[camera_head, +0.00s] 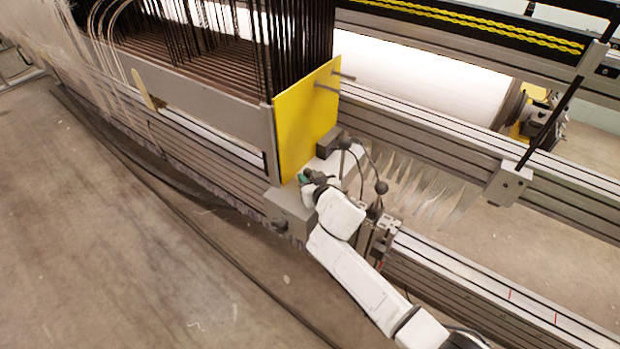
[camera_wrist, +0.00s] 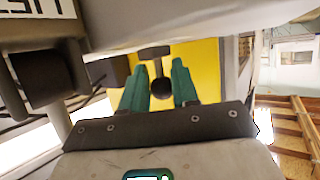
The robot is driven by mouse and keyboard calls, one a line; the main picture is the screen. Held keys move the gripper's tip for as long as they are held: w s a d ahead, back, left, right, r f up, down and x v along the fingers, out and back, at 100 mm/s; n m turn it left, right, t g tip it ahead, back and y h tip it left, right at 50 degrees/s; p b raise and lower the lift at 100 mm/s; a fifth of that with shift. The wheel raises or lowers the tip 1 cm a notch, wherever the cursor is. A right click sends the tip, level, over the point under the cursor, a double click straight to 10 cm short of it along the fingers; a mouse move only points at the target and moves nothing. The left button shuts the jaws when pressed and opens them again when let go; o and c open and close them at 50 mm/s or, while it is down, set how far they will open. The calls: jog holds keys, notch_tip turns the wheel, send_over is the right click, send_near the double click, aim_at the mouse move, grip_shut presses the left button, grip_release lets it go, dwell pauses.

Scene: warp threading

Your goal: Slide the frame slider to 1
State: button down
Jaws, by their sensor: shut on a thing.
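A slider carriage with a yellow end plate (camera_head: 305,115) and a grey lower block (camera_head: 288,212) sits on the long metal rails. My gripper (camera_head: 305,178) is at the lower edge of the yellow plate, just above the grey block. In the wrist view, the green fingers of my gripper (camera_wrist: 160,68) are shut on a black ball knob (camera_wrist: 160,89), with the yellow plate (camera_wrist: 205,60) behind it. The knob is hidden by my gripper in the head view. No number scale is readable in either view.
A black ball-ended lever (camera_head: 381,187) and a dark box (camera_head: 333,143) stand close to my wrist. Long slotted rails (camera_head: 480,285) run to the lower right. A post clamp (camera_head: 508,185) and a white roll (camera_head: 430,80) lie beyond.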

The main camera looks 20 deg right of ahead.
jog(key=shift+s+a+f, duration=0.1)
jog(key=shift+s+a, duration=0.55)
jog(key=shift+a, duration=0.25)
jog(key=shift+s+a, duration=0.6)
jog(key=shift+a, duration=0.3)
jog(key=c, duration=0.9)
grip_release()
jog(key=shift+a, duration=0.1)
jog(key=shift+s, duration=0.2)
jog(key=p+v, duration=0.4)
jog(key=v, duration=0.6)
jog(key=shift+s+r, duration=0.2)
jog(key=shift+r, duration=0.05)
